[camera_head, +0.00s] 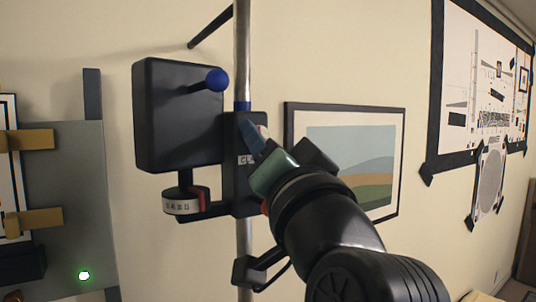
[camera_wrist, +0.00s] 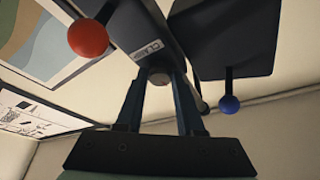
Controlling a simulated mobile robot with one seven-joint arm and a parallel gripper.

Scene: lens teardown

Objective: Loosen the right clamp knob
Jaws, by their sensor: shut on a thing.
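The clamp is a black block (camera_head: 240,185) with a white label, on a vertical metal pole (camera_head: 242,60). It also shows in the wrist view (camera_wrist: 140,25). The clamp knob is a small grey round piece (camera_wrist: 160,77) on the clamp's face, with a reddish mark. In the head view only a pale bit of it (camera_head: 264,131) shows beside a finger. My gripper (camera_wrist: 160,80) is shut on this knob, one finger on each side. In the head view my gripper (camera_head: 257,137) reaches the clamp from the lower right and hides part of it.
A black box (camera_head: 165,115) with a blue ball lever (camera_head: 216,80) stands left of the clamp. A red ball lever (camera_wrist: 88,38) is close beside my gripper in the wrist view. A labelled round part (camera_head: 183,206) sits under the box. A framed picture (camera_head: 345,112) hangs behind.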

